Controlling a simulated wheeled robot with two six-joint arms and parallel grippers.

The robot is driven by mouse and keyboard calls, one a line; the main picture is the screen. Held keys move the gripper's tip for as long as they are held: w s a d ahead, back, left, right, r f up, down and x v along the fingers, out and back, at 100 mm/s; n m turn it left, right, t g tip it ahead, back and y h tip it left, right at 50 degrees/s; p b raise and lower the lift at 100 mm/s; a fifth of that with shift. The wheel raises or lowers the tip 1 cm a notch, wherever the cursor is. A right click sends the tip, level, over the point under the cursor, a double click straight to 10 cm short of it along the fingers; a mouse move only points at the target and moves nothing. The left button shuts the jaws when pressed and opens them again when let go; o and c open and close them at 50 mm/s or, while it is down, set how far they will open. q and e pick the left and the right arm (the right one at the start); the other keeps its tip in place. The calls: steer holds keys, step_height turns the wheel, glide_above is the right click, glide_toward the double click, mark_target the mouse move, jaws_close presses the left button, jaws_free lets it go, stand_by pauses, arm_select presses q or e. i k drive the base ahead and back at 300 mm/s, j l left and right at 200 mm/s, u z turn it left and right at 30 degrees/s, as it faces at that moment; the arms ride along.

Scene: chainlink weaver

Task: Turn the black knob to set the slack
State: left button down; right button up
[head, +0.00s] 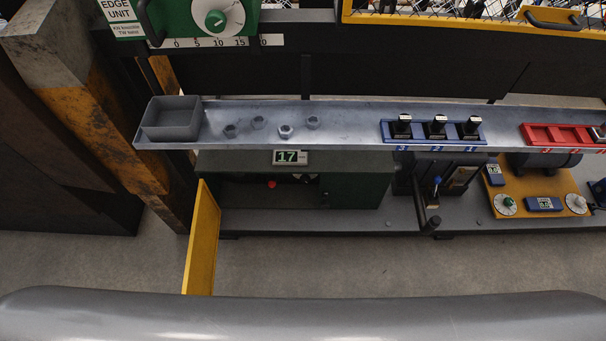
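No knob that I can clearly tell is black shows in the head view. At the right, an orange panel (530,180) carries a dial with a green knob (506,203) and a second round dial (577,203) at its right end. The centre of the second dial is too small to tell its colour. Two small blue-framed displays, one at the upper left (495,174) and one between the dials (543,204), sit on the panel; their digits are not readable. Neither of my grippers is in view.
A grey shelf (350,122) runs above, with a grey bin (171,119), several nuts, a blue rack (385,138) and a red rack (537,135). A yellow door (202,238) stands open below a display reading 17 (290,157). A black lever (420,205) stands left of the panel.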

mark_target(304, 178)
steer(key=k+l+u, duration=0.15)
steer(key=l, duration=0.25)
steer(key=k+l+u, duration=0.35)
steer(key=k+l, duration=0.2)
steer(key=l, duration=0.2)
